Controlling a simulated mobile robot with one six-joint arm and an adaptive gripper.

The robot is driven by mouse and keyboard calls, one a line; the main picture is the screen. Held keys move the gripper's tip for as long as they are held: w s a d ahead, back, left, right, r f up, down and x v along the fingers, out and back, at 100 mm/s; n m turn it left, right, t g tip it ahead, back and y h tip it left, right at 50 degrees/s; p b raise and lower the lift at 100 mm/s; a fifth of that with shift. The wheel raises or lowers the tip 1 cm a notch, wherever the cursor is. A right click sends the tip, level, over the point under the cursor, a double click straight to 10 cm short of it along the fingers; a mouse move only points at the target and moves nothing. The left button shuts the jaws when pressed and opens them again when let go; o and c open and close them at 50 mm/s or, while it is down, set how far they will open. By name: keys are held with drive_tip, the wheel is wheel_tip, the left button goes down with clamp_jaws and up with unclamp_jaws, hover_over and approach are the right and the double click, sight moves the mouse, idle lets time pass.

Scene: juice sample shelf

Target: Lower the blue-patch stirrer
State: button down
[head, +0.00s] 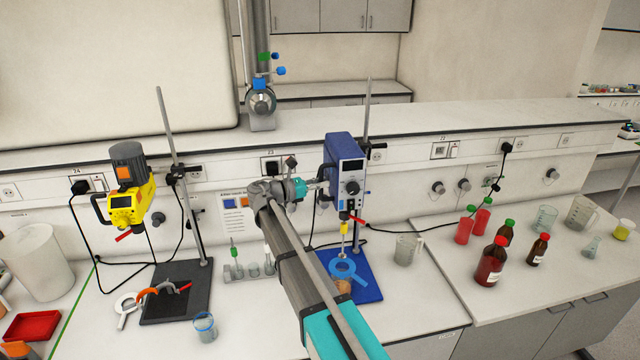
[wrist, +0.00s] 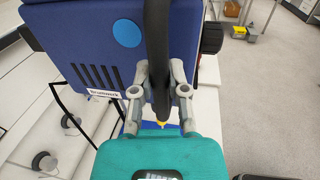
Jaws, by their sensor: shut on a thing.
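The blue stirrer (head: 345,150) hangs on an upright rod (head: 367,110) above a blue base plate (head: 368,290). Its round light-blue patch (wrist: 127,33) shows on the casing in the wrist view. My gripper (head: 312,187) is at the stirrer's left side. In the wrist view my gripper (wrist: 159,92) is shut on the stirrer's black handle (wrist: 157,45), one finger on each side. The stirrer's shaft (head: 344,235) points down over a light-blue ring (head: 347,269) and a vessel with orange-brown contents (head: 343,287). My arm hides part of the plate.
A yellow stirrer (head: 128,200) hangs on another stand at left. A vial rack (head: 248,271) stands left of my arm, and a glass beaker (head: 407,249) stands right of the blue plate. Brown bottles (head: 491,265) and red bottles stand farther right. Black cables run along the wall.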

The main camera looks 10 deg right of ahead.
wheel_tip(320, 180, down, 17)
drive_tip(key=b, duration=1.6)
drive_tip(key=shift+s, duration=0.15)
drive_tip(key=c, duration=0.6)
unclamp_jaws()
drive_tip(key=shift+r, duration=0.1)
drive_tip(key=shift+c, duration=0.2)
drive_tip(key=shift+a, duration=0.15)
drive_tip(key=s+a, duration=0.2)
drive_tip(key=a, duration=0.9)
drive_tip(key=shift+a, duration=0.25)
